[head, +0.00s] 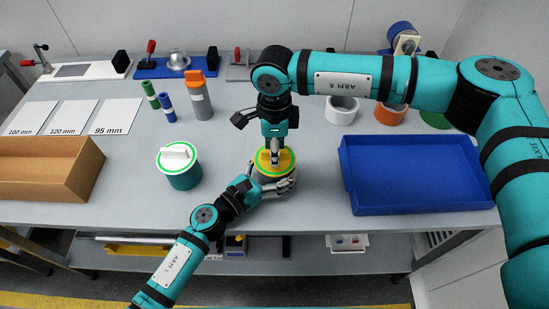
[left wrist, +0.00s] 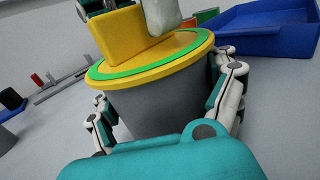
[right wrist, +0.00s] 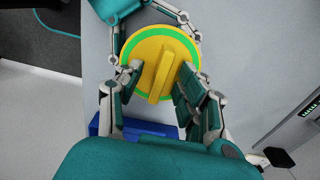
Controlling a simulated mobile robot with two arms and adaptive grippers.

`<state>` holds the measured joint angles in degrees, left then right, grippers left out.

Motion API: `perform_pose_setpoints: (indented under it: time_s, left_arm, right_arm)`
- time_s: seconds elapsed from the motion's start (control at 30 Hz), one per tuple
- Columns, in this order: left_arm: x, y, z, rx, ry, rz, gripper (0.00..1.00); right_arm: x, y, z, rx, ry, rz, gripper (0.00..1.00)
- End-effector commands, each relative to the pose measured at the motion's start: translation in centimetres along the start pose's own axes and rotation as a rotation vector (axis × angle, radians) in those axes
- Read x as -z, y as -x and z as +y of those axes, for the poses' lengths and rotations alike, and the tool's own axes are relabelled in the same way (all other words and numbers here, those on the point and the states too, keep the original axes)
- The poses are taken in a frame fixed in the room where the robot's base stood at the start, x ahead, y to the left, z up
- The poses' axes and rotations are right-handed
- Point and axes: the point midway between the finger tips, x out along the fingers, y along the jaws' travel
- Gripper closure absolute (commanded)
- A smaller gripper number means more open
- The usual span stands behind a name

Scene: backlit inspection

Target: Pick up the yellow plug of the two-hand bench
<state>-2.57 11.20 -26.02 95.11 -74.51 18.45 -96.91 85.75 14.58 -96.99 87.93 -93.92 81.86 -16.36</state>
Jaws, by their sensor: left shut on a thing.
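The yellow plug (head: 283,158) has a raised bar handle and a green ring around its rim. It sits on top of a grey pot, which shows in the left wrist view (left wrist: 160,105). My left gripper (head: 272,186) is shut around the pot's sides, below the rim. My right gripper (head: 274,158) is over the plug from above. In the right wrist view its fingers (right wrist: 160,78) are on either side of the plug's handle (right wrist: 161,85), with yellow showing between handle and left finger. The fingers look open; contact on the right side is unclear.
A teal pot with a white-handled lid (head: 178,157) stands to the left. A blue tray (head: 415,208) lies to the right. A cardboard box (head: 45,165) is at the far left. Coloured cylinders and rings stand behind. The bench (head: 120,205) is bare around the teal pot.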

Motion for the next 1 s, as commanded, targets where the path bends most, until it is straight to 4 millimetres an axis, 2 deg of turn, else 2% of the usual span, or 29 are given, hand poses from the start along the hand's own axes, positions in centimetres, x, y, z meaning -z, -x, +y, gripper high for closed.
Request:
perform_pose_setpoints:
  time_s: [0.03, 0.17, 0.5, 0.83, 1.0]
  left_arm:
    - [0.5, 0.2, 0.1, -0.004, -0.003, 0.011, 0.55]
    - [0.6, 0.2, 0.1, -0.004, -0.003, 0.011, 0.55]
    - [0.6, 0.2, 0.1, -0.004, -0.003, 0.010, 0.55]
    - [0.5, 0.2, 0.1, -0.005, -0.003, 0.011, 0.55]
    - [0.5, 0.2, 0.2, -0.005, -0.003, 0.010, 0.55]
  right_arm:
    - [0.0, -0.1, 0.0, 0.001, 0.000, -0.001, 0.62]
    - [0.0, -0.1, 0.0, 0.001, 0.001, -0.001, 0.62]
    - [0.0, -0.1, 0.0, 0.001, 0.001, -0.001, 1.00]
    - [-0.1, 0.1, 0.0, 0.001, 0.001, -0.002, 1.00]
    - [-0.1, 2.0, -0.1, 0.004, 0.000, -0.003, 1.00]
